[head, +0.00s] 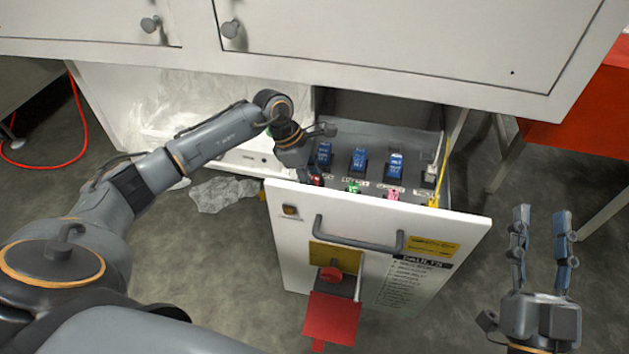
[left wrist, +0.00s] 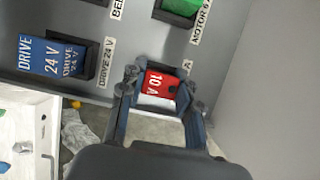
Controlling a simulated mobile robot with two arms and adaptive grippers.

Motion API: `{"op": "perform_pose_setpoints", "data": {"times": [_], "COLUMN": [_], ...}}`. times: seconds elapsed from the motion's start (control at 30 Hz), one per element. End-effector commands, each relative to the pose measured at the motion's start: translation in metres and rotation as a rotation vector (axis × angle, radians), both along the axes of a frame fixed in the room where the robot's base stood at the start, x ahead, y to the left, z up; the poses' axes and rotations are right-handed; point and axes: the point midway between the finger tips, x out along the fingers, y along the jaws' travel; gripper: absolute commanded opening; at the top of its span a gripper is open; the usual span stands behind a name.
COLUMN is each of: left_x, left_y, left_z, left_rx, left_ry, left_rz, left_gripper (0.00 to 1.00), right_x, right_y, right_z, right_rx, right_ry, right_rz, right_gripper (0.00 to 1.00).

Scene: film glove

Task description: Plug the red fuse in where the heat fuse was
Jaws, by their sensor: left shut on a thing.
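The red fuse (left wrist: 160,85), marked "10 A", is between the two fingers of my left gripper (left wrist: 158,92) in the left wrist view. My left gripper is shut on it. In the head view, my left gripper (head: 308,172) reaches down at the left front of the open drawer's panel, and the red fuse (head: 316,180) shows only as a small patch beside it. I cannot tell whether the fuse is seated in a socket. A label beside the fuse is mostly hidden, and no heat label is readable. My right gripper (head: 541,214) is open and empty, right of the drawer.
The drawer (head: 380,222) holds several blue plug-in blocks (head: 358,160), a green fuse (head: 353,187) and a pink fuse (head: 392,193). Its front has a grey handle (head: 358,238) and a red switch (head: 330,274). The cabinet (head: 400,50) overhangs the drawer's back.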

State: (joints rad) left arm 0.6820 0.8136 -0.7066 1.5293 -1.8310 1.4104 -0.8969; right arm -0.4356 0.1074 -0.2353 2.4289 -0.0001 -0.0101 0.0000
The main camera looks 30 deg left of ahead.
Motion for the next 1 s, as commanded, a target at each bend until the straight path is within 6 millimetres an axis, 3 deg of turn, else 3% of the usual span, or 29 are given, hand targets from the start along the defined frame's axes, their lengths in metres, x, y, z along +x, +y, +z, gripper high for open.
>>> {"op": "perform_pose_setpoints", "data": {"times": [0.43,0.47,0.6,1.0], "left_x": [-0.0002,-0.0002,-0.0005,0.0], "left_y": [0.0002,0.0001,0.0001,0.0034], "left_z": [-0.0028,-0.0029,-0.0033,0.0045], "left_rx": [0.001,0.001,0.001,0.001], "left_ry": [0.0,0.0,0.002,-0.002], "left_rz": [0.0,0.0,0.001,0.001], "left_gripper": [0.0,0.35,0.59,0.59], "right_x": [-0.0027,-0.0028,-0.0027,-0.0027], "right_y": [0.0002,0.0002,0.0002,-0.0008], "right_z": [0.0069,0.007,0.0069,0.0076], "right_rx": [0.011,0.011,0.012,0.011], "right_ry": [-0.041,-0.041,-0.04,-0.041], "right_rz": [0.002,0.002,0.002,0.0], "right_gripper": [0.4,0.4,0.4,0.4]}}
